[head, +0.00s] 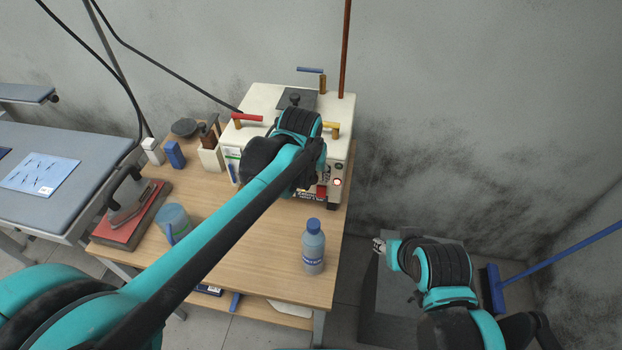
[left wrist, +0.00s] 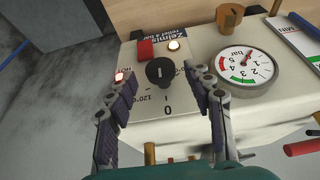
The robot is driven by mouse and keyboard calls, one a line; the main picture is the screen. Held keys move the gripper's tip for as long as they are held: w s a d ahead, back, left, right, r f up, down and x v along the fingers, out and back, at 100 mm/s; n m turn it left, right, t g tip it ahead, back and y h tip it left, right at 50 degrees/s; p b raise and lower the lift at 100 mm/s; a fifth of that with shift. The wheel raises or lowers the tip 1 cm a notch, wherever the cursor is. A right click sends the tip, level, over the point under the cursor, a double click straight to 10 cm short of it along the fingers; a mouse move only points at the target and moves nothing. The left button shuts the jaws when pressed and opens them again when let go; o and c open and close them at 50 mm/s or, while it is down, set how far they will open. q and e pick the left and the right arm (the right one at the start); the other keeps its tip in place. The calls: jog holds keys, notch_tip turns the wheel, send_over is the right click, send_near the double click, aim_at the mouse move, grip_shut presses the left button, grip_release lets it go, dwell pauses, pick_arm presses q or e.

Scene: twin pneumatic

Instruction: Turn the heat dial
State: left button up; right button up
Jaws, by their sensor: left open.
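The heat dial (left wrist: 160,72) is a round black knob on the cream front panel of the steam unit (left wrist: 205,50), with "0" and "120°C" printed around it. My left gripper (left wrist: 160,78) is open, with one finger on each side of the dial in the left wrist view. The fingers look apart from the knob, but I cannot tell how far above the panel they are. In the head view the same unit (head: 258,96) stands at the back of the table, and my left arm hides the dial. My right gripper (head: 380,246) hangs low at the right, away from the unit.
A pressure gauge (left wrist: 247,66), a red switch (left wrist: 146,50) and lit lamps surround the dial. A broom (head: 495,290) stands at the right.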

pick_arm(q)
jog(key=shift+w+f, duration=0.25)
jog(key=shift+f, duration=0.45)
jog(key=c, duration=1.1)
jog(key=shift+c, duration=0.2)
jog(key=shift+d+m+y+p, duration=0.3)
jog(key=shift+y+p, duration=0.05)
jog(key=shift+y, duration=0.75)
jog(key=shift+s+d+f+m+t+y+b, duration=0.15)
jog(key=shift+t+y, duration=0.25)
jog(key=shift+y, duration=0.6)
jog(key=shift+w+d+f+m+t+y+b, duration=0.15)
jog(key=shift+m+t+y, duration=0.2)
jog(key=shift+y, duration=0.65)
jog(key=shift+s+r, duration=0.15)
